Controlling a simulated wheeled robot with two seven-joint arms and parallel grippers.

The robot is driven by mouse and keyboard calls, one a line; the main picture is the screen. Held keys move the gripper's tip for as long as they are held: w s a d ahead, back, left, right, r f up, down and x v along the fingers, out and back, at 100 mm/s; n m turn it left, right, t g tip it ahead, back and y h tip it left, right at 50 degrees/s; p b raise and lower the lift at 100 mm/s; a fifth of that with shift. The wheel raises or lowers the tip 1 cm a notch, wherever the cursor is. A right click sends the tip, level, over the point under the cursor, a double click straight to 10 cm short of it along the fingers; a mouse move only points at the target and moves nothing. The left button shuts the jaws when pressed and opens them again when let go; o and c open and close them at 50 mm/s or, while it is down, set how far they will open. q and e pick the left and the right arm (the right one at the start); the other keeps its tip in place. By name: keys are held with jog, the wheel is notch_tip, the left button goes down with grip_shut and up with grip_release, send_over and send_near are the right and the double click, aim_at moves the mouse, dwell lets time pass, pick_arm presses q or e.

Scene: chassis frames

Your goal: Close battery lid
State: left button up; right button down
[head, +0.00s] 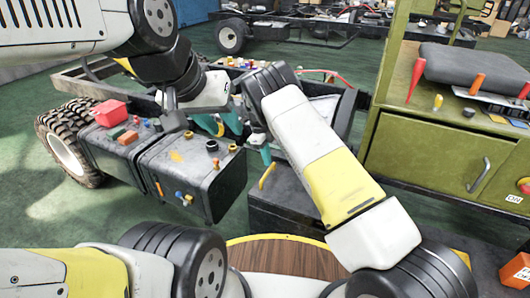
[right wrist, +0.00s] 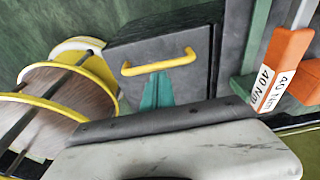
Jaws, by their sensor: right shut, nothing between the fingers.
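The dark grey battery box (right wrist: 200,58) has a yellow handle (right wrist: 158,62) on its face, which I take to be the lid. In the head view the handle (head: 267,176) shows just below my right gripper (head: 265,155). The teal fingers of my right gripper (right wrist: 158,90) are shut and empty, right at the handle; I cannot tell whether they touch it. The lid's hinge and opening are hidden by my right arm. My left gripper (head: 220,122) hangs over the chassis frame, its teal fingers apart, partly hidden by my arm.
Dark tanks (head: 195,165) beside a wheel (head: 68,140) carry a red bin (head: 110,112) and loose small parts. A green cabinet (head: 425,150) stands at the right. Orange tools marked 40 Nm (right wrist: 282,70) are right of the handle. Green floor is free at the left.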

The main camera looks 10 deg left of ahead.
jog(key=w+a+r, duration=0.2)
jog(key=a+r, duration=0.3)
jog(key=r, duration=0.3)
jog(key=d+r+n+y, duration=0.2)
jog(key=d+r+n, duration=0.1)
jog(key=d+r, duration=1)
jog(key=s+d+r+n+t+y, duration=0.1)
jog(key=s+d+r+n, duration=0.25)
jog(key=r, duration=0.25)
jog(key=s+d+r+n+t+y, duration=0.1)
jog(key=s+d+r+n, duration=0.1)
jog(key=s+d+r, duration=0.3)
jog(key=s+d+r+n+t+y, duration=0.1)
jog(key=s+d+r+n, duration=0.2)
jog(key=s, duration=0.4)
jog(key=s+d+r+n+t, duration=0.2)
jog(key=s+r+n, duration=0.2)
jog(key=s, duration=0.4)
jog(key=s+d+f+n+t, duration=0.2)
jog(key=s+n, duration=0.4)
jog(key=s, duration=0.7)
jog(key=shift+f+n+h, duration=0.3)
jog(key=shift+f+n, duration=0.05)
jog(key=shift+f, duration=0.2)
jog(key=shift+s+d, duration=0.15)
